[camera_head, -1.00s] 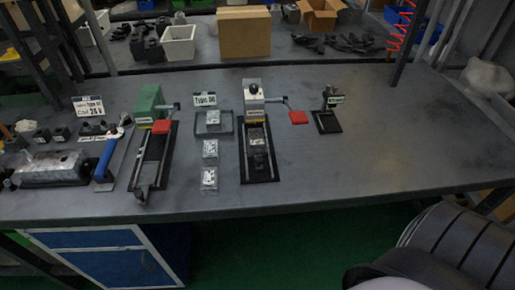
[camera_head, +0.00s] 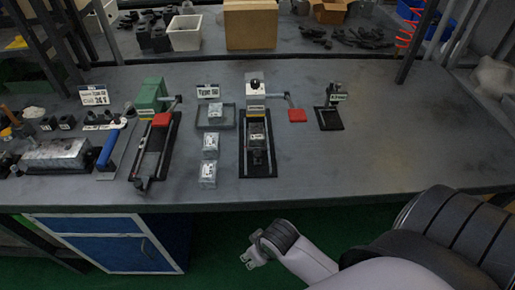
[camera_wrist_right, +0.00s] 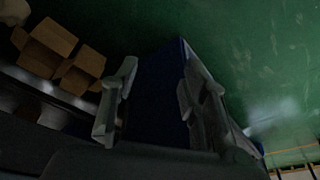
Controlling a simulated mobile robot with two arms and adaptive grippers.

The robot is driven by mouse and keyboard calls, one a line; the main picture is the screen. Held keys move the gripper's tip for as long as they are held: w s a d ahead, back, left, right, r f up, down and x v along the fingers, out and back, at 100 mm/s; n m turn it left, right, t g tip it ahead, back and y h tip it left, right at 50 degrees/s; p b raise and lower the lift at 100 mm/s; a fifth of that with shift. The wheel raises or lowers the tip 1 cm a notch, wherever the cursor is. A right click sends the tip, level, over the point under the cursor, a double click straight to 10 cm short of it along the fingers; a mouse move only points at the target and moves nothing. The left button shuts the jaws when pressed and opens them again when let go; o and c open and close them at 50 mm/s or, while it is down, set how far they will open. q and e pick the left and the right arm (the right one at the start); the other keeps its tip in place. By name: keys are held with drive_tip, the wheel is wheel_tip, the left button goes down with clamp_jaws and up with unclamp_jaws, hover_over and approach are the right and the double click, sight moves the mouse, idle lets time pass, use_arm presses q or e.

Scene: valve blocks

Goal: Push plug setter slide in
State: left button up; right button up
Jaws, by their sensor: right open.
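Two fixtures with long black bases stand on the grey bench in the head view: one with a green head (camera_head: 151,95) and one with a white head (camera_head: 255,88). Each has a lever with a red pad, and a block sits in the white-headed one's base. A small black stand (camera_head: 330,107) is to their right. The labels are too small to read, so I cannot tell which is the plug setter. My right gripper (camera_head: 252,257) is open and empty, below the bench's front edge, apart from every fixture. Its fingers show in the right wrist view (camera_wrist_right: 158,105). My left gripper is out of view.
Silvery blocks (camera_head: 209,145) stand in a column between the fixtures. A metal block (camera_head: 58,154) and a blue-handled tool (camera_head: 107,149) lie at left. Cardboard and white boxes stand behind. A blue cabinet (camera_head: 110,248) is under the bench. The bench's right side (camera_head: 400,140) is clear.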

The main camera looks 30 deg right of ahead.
drive_tip(key=w+a+r+y, duration=0.1)
drive_tip(key=w+a+r, duration=0.35)
drive_tip(key=r, duration=0.55)
drive_tip(key=m+g+h, duration=0.2)
drive_tip(key=m+g, duration=0.1)
drive_tip(key=m, duration=1.4)
approach(258, 153)
wheel_tip(258, 153, down, 9)
drive_tip(key=shift+w+r+p, duration=0.1)
drive_tip(key=shift+r+p, duration=0.05)
drive_tip(key=shift+p, duration=0.5)
drive_tip(key=shift+a, duration=0.1)
drive_tip(key=shift+c, duration=0.5)
clamp_jaws()
drive_tip(key=shift+r, duration=0.1)
